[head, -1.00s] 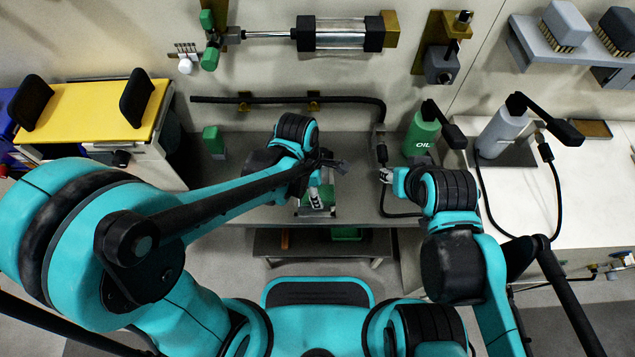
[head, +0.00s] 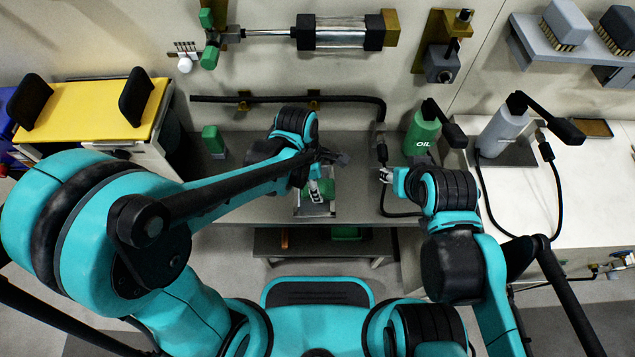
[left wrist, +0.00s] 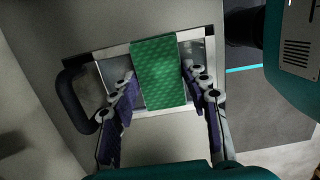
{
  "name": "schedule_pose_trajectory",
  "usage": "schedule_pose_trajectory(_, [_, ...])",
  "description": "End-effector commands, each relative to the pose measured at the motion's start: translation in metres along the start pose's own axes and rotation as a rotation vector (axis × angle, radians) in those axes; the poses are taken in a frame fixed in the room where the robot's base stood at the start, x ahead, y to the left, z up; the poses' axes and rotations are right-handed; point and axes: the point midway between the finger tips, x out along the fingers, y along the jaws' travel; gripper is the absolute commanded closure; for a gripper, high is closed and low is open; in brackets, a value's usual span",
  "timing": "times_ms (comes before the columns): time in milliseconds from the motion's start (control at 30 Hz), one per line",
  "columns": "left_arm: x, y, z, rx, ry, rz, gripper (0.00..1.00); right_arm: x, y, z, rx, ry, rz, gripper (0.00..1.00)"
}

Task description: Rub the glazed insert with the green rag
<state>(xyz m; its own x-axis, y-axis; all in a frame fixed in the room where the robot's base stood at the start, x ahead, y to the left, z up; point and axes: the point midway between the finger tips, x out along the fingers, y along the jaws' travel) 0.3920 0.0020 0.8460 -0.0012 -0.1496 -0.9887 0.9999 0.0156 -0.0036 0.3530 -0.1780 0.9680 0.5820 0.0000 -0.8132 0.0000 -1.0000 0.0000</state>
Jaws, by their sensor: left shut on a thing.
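The green rag (left wrist: 160,72) is a patterned rectangle between the two fingers of my left gripper (left wrist: 158,88) in the left wrist view. It lies across the middle of the glazed insert, a pane in a pale frame (left wrist: 112,51), with grey glass (left wrist: 197,52) showing on both sides. Whether the rag touches the glass is hard to tell. In the head view my left gripper (head: 318,190) is over the insert (head: 316,212) on the grey bench, with the rag (head: 330,187) partly hidden. My right gripper (head: 385,175) is to the right, apart from the insert; its finger gap is too small to judge.
A dark curved handle (left wrist: 70,95) is left of the insert in the left wrist view. A green oil bottle (head: 420,135) and a grey bottle (head: 500,135) stand to the right. A small green block (head: 213,140) stands at the bench's back left. A dark pipe (head: 350,101) runs along the wall.

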Motion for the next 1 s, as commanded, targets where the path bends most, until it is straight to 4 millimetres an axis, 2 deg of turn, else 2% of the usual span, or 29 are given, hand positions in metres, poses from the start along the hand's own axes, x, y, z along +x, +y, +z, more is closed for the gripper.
schedule_pose_trajectory(200, [0.003,0.025,0.000,-0.001,0.000,0.002,0.86,0.004,0.000,0.003,0.000,0.000,0.000,0.60])
schedule_pose_trajectory(300, [0.003,0.030,-0.001,-0.001,0.000,0.002,0.86,0.005,0.000,0.003,0.000,0.000,0.000,0.60])
schedule_pose_trajectory(1000, [0.001,0.030,-0.001,0.000,0.002,0.004,0.86,0.004,0.000,0.003,0.000,0.000,0.000,0.60])
